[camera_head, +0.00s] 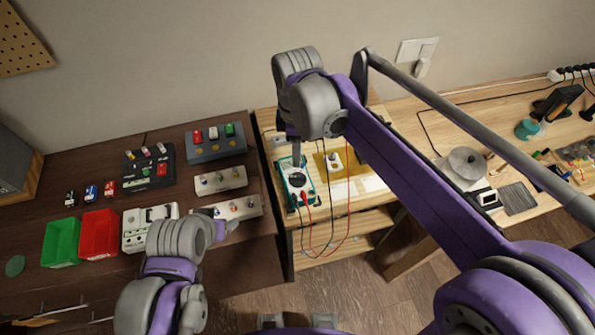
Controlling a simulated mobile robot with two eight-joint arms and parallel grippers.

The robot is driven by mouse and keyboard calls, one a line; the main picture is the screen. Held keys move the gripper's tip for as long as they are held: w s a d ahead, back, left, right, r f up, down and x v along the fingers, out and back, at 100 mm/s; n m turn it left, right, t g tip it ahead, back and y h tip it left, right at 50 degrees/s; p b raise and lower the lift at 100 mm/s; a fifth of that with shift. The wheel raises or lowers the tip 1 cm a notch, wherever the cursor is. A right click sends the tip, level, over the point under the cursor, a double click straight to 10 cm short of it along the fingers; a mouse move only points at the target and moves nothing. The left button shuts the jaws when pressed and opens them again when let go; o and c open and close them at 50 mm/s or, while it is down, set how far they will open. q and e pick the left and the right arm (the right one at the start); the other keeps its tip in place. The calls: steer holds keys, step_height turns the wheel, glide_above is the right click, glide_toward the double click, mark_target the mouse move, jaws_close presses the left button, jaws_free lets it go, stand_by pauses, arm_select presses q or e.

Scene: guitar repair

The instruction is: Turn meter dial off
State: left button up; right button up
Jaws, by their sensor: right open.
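The meter (306,192) is a teal-edged multimeter lying on the light wooden bench, with a dark round dial in its middle and red and black leads at its lower end. My right gripper (296,158) points down over the upper part of the meter, just above the dial in the picture. It is open; its fingers look thin and dark, and I cannot tell whether they touch the meter. The dial's pointer position is too small to read. My left arm (175,245) is at the lower left, away from the meter; its fingers cannot be made out clearly.
A small yellowish board (345,165) lies right of the meter. Red and black leads hang over the bench's front edge. The dark table at left holds a green bin (61,241), a red bin (98,237) and several pedals. My right arm crosses over the bench.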

mark_target(298, 176)
step_height(298, 176, down, 10)
steer(key=shift+r, duration=0.1)
stand_by(0.4)
jaws_close()
